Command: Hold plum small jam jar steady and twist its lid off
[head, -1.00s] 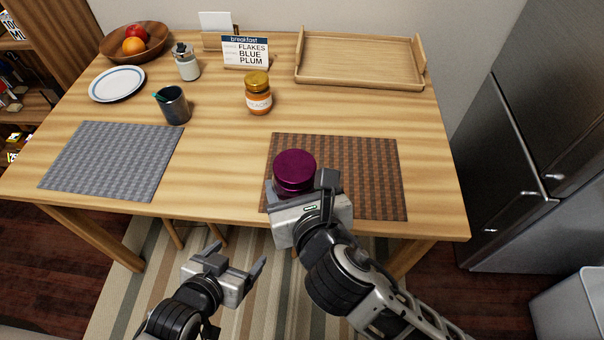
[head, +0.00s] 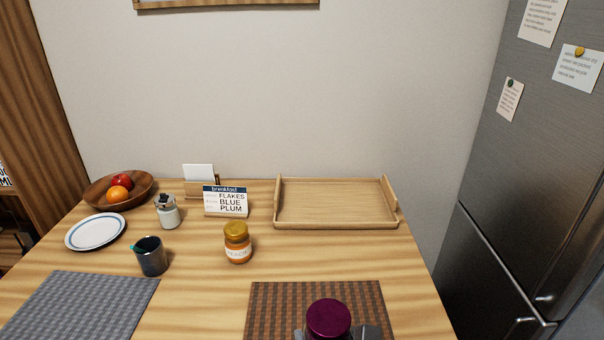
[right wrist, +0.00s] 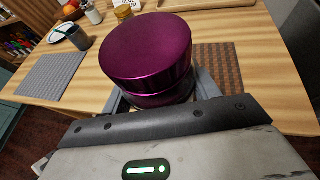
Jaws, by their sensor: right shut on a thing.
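The plum small jam jar, with a wide glossy purple lid (head: 328,318), is at the bottom edge of the head view, over the brown checked mat. In the right wrist view the jar (right wrist: 150,50) fills the upper middle, upright, its lid on. My right gripper (right wrist: 160,98) is shut around the jar's body below the lid, with a finger on each side. Only bits of this gripper show in the head view, beside the jar. The jar's base is hidden, so I cannot tell whether it touches the mat. My left gripper is out of view.
The brown mat (head: 270,300) and a grey mat (head: 85,305) lie on the wooden table. An orange jar with a gold lid (head: 238,245), a dark cup (head: 151,257), a breakfast sign (head: 226,202) and an empty wooden tray (head: 335,205) stand farther back. A fridge (head: 520,170) is at right.

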